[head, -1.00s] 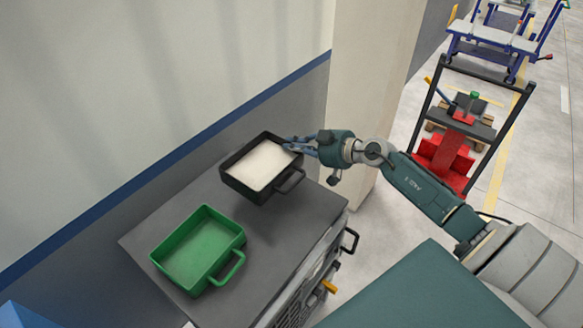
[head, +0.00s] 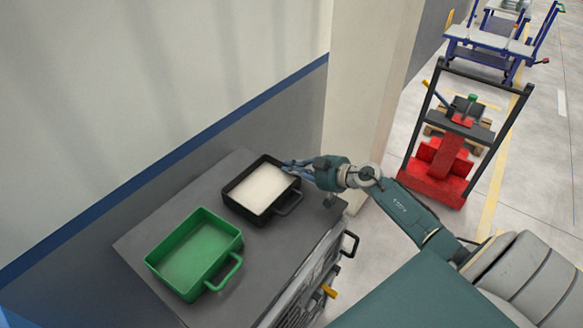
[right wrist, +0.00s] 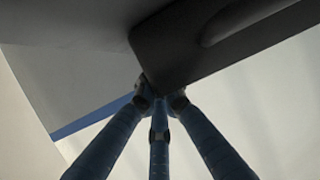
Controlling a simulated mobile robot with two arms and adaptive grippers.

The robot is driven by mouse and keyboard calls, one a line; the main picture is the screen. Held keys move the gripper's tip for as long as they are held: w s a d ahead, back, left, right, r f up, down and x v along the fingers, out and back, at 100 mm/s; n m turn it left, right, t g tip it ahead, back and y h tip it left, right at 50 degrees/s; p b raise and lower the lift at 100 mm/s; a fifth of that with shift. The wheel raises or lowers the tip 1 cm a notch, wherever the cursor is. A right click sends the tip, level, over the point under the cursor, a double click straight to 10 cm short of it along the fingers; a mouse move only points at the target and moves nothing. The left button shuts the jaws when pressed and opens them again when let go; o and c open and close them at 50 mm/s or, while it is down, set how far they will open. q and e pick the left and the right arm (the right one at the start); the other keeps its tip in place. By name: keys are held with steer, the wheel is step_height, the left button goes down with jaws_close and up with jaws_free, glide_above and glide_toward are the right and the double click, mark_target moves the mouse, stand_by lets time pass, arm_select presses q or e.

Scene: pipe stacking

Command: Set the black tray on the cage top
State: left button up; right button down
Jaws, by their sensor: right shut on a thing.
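The black tray (head: 240,207), with a pale fill inside and a handle on its near right side, is at the far right part of the grey cage top (head: 262,242). It looks level and on or just above that surface; I cannot tell whether it touches fully. My right gripper (head: 291,169) is shut on the tray's far right corner. In the right wrist view the blue fingers of the gripper (right wrist: 157,94) meet at the corner of the dark tray (right wrist: 190,48). My left gripper is not in view.
A green tray (head: 168,278) with a handle stands on the cage top, left and nearer, with a gap between the trays. A wall runs behind the cage, and a pale pillar (head: 365,90) stands behind my right gripper. A red lifting cart (head: 440,165) stands at the right.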

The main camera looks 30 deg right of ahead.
steer(key=c, duration=1.9)
jaws_free()
steer(key=shift+s+r, duration=0.1)
steer(key=shift+s, duration=0.05)
steer(key=v, duration=1)
steer(key=shift+s, duration=0.1)
steer(key=shift+v, duration=0.8)
steer(key=shift+r, duration=0.1)
